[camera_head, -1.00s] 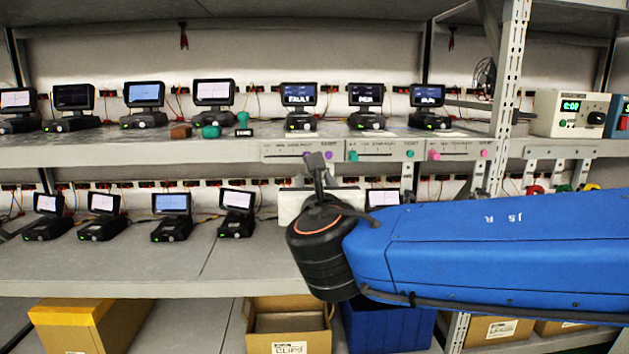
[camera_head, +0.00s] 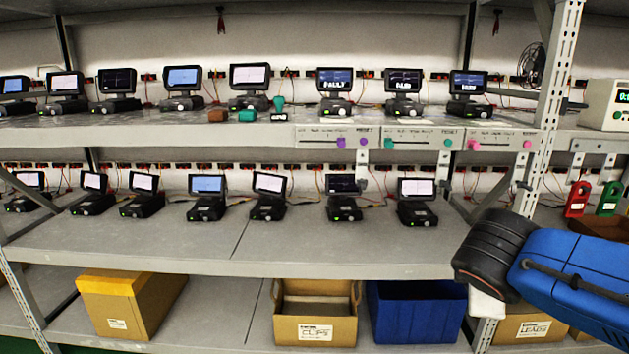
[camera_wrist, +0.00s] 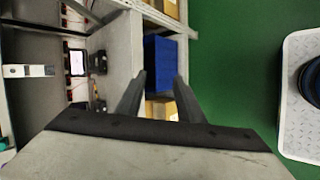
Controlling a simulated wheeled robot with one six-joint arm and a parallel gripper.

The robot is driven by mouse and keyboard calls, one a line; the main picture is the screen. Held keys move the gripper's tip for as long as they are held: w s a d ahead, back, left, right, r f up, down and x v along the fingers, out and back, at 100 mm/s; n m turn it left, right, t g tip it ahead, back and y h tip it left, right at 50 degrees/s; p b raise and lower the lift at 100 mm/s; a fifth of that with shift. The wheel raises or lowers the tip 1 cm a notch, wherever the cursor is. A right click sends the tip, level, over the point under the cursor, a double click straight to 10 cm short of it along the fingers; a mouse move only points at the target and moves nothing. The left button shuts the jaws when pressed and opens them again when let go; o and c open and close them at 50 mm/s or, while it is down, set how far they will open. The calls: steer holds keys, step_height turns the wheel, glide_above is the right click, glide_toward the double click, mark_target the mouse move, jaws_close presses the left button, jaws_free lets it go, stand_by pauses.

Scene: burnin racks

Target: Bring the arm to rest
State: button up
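My blue arm (camera_head: 575,275) with its black joint (camera_head: 490,255) shows at the lower right of the head view, in front of the rack's right post. A small pale part (camera_head: 487,303) hangs below the joint; the fingers cannot be made out there. In the wrist view my gripper (camera_wrist: 160,76) has its two dark fingers apart, with nothing held between them. A blue bin and a brown box show beyond the fingers.
The rack holds two rows of small monitor units, some on the upper shelf (camera_head: 190,130) and some on the middle shelf (camera_head: 330,245). A yellow-lidded box (camera_head: 130,305), an open carton (camera_head: 315,330) and a blue bin (camera_head: 415,312) stand below. Green floor (camera_wrist: 235,60) lies clear beside the rack.

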steer(key=s+a+f+m+g+y, duration=0.2)
steer(key=s+f+m+y, duration=0.2)
steer(key=s+f+m, duration=0.4)
steer(key=s+m, duration=0.2)
steer(key=m, duration=0.4)
steer(key=shift+s+f+g+y, duration=0.2)
steer(key=shift+s+g+y, duration=0.2)
